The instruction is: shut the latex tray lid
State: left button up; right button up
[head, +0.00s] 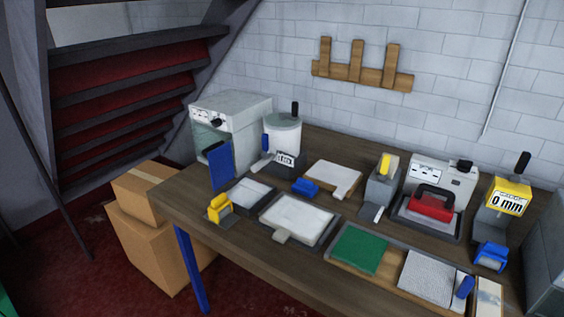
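A small dark-rimmed tray (235,202) with white contents sits on the left part of the table; it looks like the latex tray. A blue flat panel (217,167) stands upright, slightly tilted, at the tray's back left edge. It appears to be the lid, standing open; I cannot make out its hinge. The tray's white contents are uncovered. Neither of my grippers shows in the head view.
A yellow tool (220,208) stands close in front of the tray, near the table's front edge. A larger tray with a white sheet (297,217) lies to its right. A white cabinet-like machine (236,112) stands behind. Cardboard boxes (150,240) are stacked left of the table (325,268).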

aim_at(220, 160)
jog(key=i+j+z, duration=0.2)
jog(key=j+z, duration=0.15)
jog(key=i+j+z, duration=0.15)
jog(key=j+z, duration=0.2)
jog(key=j, duration=0.25)
jog(key=i+j+z, duration=0.1)
jog(key=j+z, duration=0.25)
jog(key=j, duration=0.15)
jog(key=j+z, duration=0.35)
jog(key=j, duration=2.3)
jog(key=i+z, duration=0.05)
